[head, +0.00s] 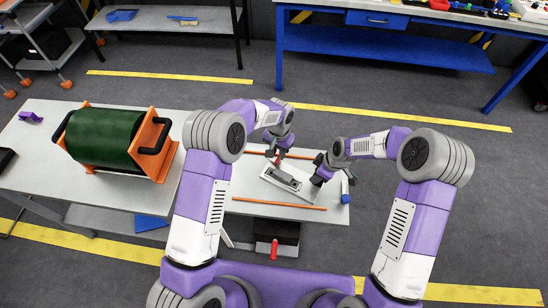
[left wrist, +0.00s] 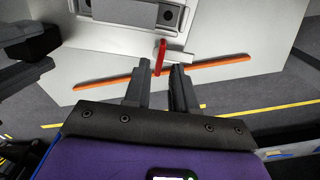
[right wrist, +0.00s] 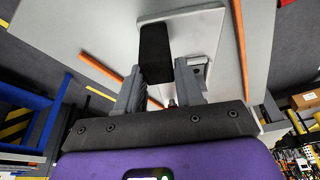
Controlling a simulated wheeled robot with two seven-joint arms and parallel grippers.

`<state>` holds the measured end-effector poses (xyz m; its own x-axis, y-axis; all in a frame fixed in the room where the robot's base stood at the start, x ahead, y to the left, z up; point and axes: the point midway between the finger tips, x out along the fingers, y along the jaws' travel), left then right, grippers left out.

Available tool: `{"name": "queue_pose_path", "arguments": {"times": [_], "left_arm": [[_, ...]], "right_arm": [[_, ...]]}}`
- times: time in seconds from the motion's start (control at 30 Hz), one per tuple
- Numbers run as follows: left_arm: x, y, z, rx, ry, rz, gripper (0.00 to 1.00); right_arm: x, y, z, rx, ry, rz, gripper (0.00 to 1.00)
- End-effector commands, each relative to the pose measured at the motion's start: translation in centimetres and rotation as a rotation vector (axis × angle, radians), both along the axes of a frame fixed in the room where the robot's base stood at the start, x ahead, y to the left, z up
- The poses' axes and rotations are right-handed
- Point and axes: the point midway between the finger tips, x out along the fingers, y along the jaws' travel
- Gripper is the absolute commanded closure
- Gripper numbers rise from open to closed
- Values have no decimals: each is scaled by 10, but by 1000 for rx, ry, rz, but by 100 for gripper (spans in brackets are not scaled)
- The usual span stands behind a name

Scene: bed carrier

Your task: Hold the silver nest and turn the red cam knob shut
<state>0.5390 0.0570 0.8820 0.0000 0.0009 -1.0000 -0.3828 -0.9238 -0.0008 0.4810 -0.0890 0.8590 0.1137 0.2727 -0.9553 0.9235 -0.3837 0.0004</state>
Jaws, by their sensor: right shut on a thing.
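The silver nest (head: 282,178) is a pale metal plate with a raised grey block, lying on a small light table. It also shows in the left wrist view (left wrist: 130,12). The red cam knob (left wrist: 160,57) is a thin red lever at the nest's edge. My left gripper (left wrist: 160,73) is open, its two fingers apart and pointing at the knob, which lies just past the fingertips. My right gripper (right wrist: 158,68) is shut on a black block-like grip (right wrist: 155,45) at the nest's right end. The contact itself is partly hidden by the fingers.
Orange strips (head: 278,204) lie along the table's near and far sides. A green drum in an orange frame (head: 157,140) sits on the table at left. A blue bench (head: 390,45) stands behind, with open floor between.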

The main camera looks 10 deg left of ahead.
Motion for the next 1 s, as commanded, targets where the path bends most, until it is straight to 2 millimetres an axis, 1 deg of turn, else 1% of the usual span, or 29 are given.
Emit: {"name": "queue_pose_path", "arguments": {"times": [0.03,0.1,0.3,0.47,0.73,0.9,1.0], "left_arm": [[0,1,-8,1,2,0,74],[-1,1,-17,1,2,0,74],[0,1,-36,0,0,0,74],[0,1,-42,0,0,0,74],[-1,1,-45,-1,1,0,74],[-2,0,-46,-1,4,-1,100],[-2,0,-47,-2,5,-1,100]], "right_arm": [[0,0,0,1,0,0,95],[0,0,0,1,0,0,95],[0,0,0,1,0,0,95],[0,0,0,1,0,0,95],[0,1,0,1,-1,1,95],[0,1,0,1,-1,2,95],[0,1,0,1,-1,2,95]]}}
